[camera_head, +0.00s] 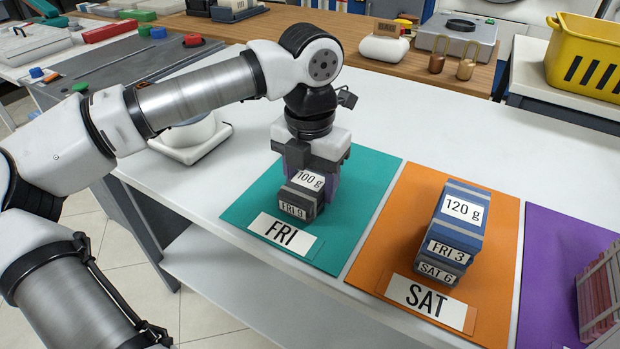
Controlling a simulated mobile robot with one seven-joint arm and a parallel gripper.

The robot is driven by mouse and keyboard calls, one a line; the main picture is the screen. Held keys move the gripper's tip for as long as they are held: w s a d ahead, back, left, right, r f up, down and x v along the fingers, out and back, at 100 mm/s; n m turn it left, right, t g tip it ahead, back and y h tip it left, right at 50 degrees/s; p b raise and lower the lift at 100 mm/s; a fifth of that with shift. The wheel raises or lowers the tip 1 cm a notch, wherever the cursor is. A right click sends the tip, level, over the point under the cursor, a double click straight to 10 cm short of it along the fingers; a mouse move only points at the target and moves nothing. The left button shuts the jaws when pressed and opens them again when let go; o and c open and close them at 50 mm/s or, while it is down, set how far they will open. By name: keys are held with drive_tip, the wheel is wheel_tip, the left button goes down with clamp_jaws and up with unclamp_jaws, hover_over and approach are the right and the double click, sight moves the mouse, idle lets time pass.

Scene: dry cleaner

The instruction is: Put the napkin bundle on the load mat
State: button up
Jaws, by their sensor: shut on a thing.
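My gripper (312,168) points down over the teal mat (359,190) with the FRI card. It is shut on a grey bundle (301,194) with labels "100 g" and "FRI 9". My gripper hides the bundle's far part. The bundle is at or just above the mat; I cannot tell if it touches. A blue and grey bundle (455,228) labelled "120 g", "FRI 3" and "SAT 6" lies on the orange mat (498,240) with the SAT card. No label in view names a napkin bundle or a load mat.
A purple mat (552,250) at right holds a reddish bundle (598,300), cut off by the frame. A white round-topped device (190,138) stands left of the teal mat. A yellow basket (585,58), a scale (457,35) and brass padlocks (437,56) stand behind. The white counter behind the mats is clear.

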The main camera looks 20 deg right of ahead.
sight(310, 179)
drive_tip(key=shift+f, duration=0.2)
drive_tip(key=o, duration=1)
drive_tip(key=shift+r, duration=0.1)
wheel_tip(310, 179, up, 12)
drive_tip(key=shift+r+p, duration=0.1)
drive_tip(key=shift+p, duration=0.55)
